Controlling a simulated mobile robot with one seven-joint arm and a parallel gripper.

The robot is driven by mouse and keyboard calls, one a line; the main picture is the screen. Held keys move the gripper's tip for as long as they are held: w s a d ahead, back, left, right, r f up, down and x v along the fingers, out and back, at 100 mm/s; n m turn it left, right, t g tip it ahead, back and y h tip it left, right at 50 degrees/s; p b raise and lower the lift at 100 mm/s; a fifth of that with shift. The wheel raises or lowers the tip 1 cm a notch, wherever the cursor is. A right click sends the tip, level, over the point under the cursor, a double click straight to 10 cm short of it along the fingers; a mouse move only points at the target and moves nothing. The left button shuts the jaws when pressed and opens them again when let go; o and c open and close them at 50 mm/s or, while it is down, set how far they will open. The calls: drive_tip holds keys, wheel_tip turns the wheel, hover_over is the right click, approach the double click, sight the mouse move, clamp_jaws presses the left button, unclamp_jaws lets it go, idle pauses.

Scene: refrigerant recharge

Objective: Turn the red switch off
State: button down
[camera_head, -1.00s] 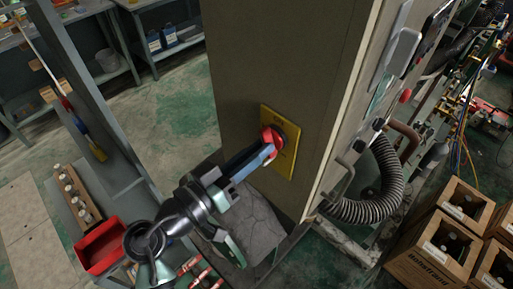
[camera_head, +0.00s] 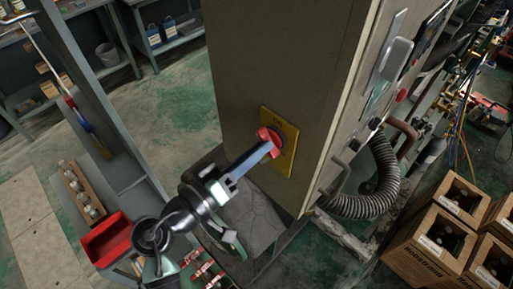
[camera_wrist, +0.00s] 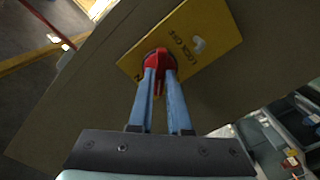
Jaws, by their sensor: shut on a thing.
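The red switch (camera_head: 268,141) sits on a yellow plate (camera_head: 290,133) on the side of a tall beige cabinet (camera_head: 250,60). My gripper (camera_head: 268,150) reaches it from the lower left, with its fingertips at the switch. In the wrist view the red switch (camera_wrist: 159,60) is a raised handle between the tips of my two blue fingers, and my gripper (camera_wrist: 159,75) is shut on it. The yellow plate (camera_wrist: 205,35) carries black lettering, including "LOCK OFF", and a pale hook-like mark. The fingers hide part of the switch.
A ribbed grey hose (camera_head: 385,170) and pipes are on the cabinet's right side. Cardboard boxes with bottles (camera_head: 430,245) stand at the lower right. A red bin (camera_head: 107,240) and a bottle rack (camera_head: 85,190) are at the lower left. Green floor is open behind.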

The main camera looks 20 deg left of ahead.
drive_tip(key=shift+f+n+p, duration=0.1)
drive_tip(key=shift+n+p, duration=1.45)
drive_tip(key=shift+n, duration=0.75)
drive_tip(key=shift+n+p, duration=1.4)
drive_tip(key=shift+n, duration=0.4)
drive_tip(key=c, duration=0.9)
unclamp_jaws()
drive_tip(key=shift+c, duration=0.2)
